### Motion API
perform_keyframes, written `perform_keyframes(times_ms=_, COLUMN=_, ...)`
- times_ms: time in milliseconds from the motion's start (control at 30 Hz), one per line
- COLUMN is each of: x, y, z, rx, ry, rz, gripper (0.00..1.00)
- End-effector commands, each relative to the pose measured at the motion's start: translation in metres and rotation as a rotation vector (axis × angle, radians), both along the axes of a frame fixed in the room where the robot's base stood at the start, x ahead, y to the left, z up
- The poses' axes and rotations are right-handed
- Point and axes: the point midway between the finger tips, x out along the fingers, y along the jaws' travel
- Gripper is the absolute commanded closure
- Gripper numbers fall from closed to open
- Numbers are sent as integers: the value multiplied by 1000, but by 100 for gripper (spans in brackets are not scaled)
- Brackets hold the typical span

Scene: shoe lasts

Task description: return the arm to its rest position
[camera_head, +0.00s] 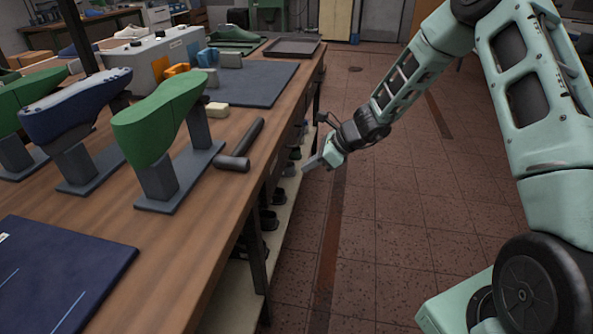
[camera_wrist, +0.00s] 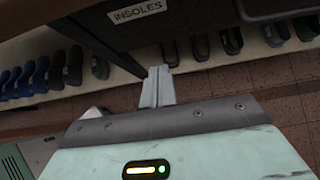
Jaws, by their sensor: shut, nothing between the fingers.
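My gripper (camera_head: 314,164) is out over the tiled floor, just right of the workbench (camera_head: 235,200) edge and at about the height of its top. It points toward the bench side and its fingers are shut with nothing between them. In the wrist view the two fingers (camera_wrist: 157,87) lie together, in front of the shelf under the bench. My arm reaches in from the right of the head view, bent at the elbow.
Green shoe lasts (camera_head: 160,120) and a blue last (camera_head: 75,105) stand on the bench. A hammer (camera_head: 240,147) lies near its edge. Below, a shelf holds several dark shoes (camera_wrist: 200,47); a drawer label (camera_wrist: 137,10) reads INSOLES. The floor (camera_head: 400,230) to the right is clear.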

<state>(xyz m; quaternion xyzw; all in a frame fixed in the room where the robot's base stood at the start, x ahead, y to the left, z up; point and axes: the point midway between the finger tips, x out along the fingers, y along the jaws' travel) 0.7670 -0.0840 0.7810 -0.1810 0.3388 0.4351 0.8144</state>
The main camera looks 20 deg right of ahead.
Motion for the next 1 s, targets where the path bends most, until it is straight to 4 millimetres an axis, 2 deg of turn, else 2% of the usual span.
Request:
perform_keyframes(times_ms=33, x=-4, y=-9, z=9, rx=-3, ry=-3, rz=-3, gripper=100)
perform_keyframes(times_ms=200, x=-14, y=-24, z=27, rx=-2, ry=-2, rz=-3, gripper=100)
perform_keyframes(times_ms=567, x=-20, y=-30, z=35, rx=-3, ry=1, rz=1, gripper=100)
perform_keyframes(times_ms=667, x=-29, y=-8, z=51, rx=-39, ry=-31, rz=104, gripper=100)
perform_keyframes(times_ms=767, x=-53, y=34, z=79, rx=-110, ry=-94, rz=318, gripper=100)
perform_keyframes(times_ms=867, x=-94, y=84, z=112, rx=-210, ry=-191, rz=623, gripper=100)
perform_keyframes(times_ms=967, x=-147, y=126, z=144, rx=-310, ry=-303, rz=964, gripper=100)
perform_keyframes(times_ms=1000, x=-170, y=139, z=156, rx=-351, ry=-352, rz=1107, gripper=100)
